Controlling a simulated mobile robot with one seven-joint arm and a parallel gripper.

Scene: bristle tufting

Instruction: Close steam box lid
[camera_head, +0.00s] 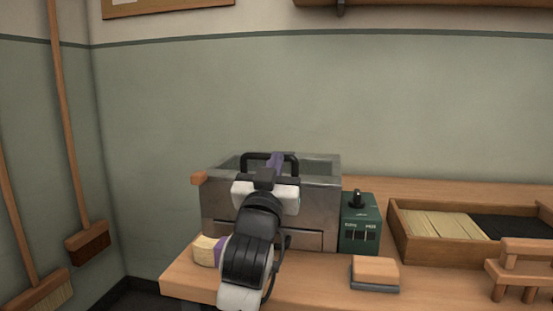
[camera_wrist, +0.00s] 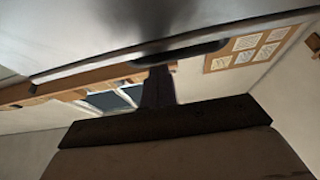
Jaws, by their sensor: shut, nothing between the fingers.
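The steam box (camera_head: 222,210) is a grey metal box on the bench, with a black handle (camera_head: 294,164) at its top. In the wrist view a pale grey panel fills the top, with a dark handle-like bar (camera_wrist: 200,50) along its edge. I cannot tell the lid's exact angle, because my arm covers the middle of the box. My gripper (camera_head: 275,160) is at the handle, its purple fingers shut and empty. In the wrist view the fingers (camera_wrist: 158,85) reach up to the dark bar; I cannot tell whether they touch it.
A green control box (camera_head: 359,232) with a black knob stands right of the steam box. A wooden tray (camera_head: 399,240), a wood-topped block (camera_head: 375,271) and a small wooden stand (camera_head: 525,262) are farther right. A pale tufted piece (camera_head: 205,250) lies left. Brooms (camera_head: 87,241) lean left.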

